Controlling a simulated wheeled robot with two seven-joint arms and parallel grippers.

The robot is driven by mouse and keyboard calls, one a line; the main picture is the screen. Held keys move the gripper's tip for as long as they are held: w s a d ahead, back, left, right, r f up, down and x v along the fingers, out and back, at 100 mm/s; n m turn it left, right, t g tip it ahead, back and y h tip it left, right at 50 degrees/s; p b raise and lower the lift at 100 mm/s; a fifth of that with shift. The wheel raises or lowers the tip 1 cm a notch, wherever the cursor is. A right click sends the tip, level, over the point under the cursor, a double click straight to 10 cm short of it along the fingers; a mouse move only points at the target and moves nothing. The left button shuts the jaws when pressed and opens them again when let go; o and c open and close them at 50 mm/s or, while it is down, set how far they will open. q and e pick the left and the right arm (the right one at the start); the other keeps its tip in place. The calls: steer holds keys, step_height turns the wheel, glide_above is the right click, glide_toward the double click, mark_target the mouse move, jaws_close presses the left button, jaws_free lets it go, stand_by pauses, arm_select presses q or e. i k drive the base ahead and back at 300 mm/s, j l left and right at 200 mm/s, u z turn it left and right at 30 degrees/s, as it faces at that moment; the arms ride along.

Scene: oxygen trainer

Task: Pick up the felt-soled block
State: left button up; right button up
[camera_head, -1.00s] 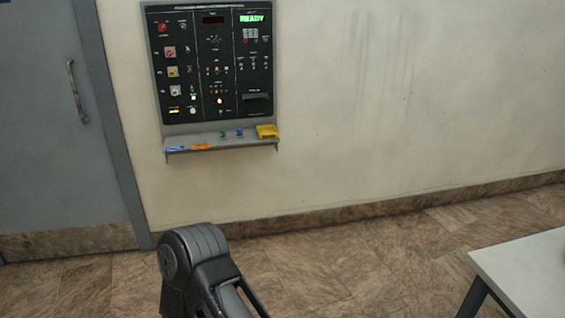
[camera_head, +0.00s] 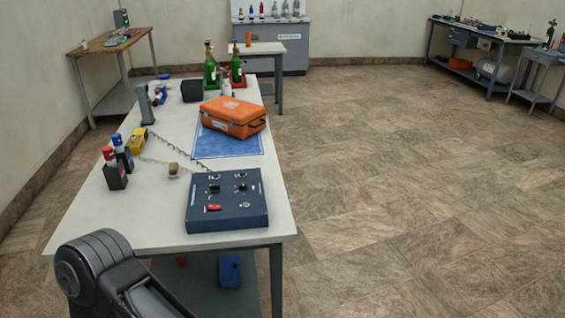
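A small tan-brown block (camera_head: 174,168) sits on the near half of the white table, left of a dark blue control box. It looks like the felt-soled block, but it is too small for me to make out a felt sole. A thin cord or chain passes close to it. Neither of my grippers is in view. Only a dark link of my own arm shows at the bottom left, in front of the table's near edge.
On the white table (camera_head: 130,215) stand the control box (camera_head: 228,200), an orange case (camera_head: 232,117) on a blue mat (camera_head: 212,148), red- and blue-capped bottles (camera_head: 115,170), a yellow device (camera_head: 137,140) and green bottles (camera_head: 210,70). Open floor (camera_head: 400,200) lies to the right.

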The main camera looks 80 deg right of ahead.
mark_target(174, 171)
steer(key=z, duration=2.75)
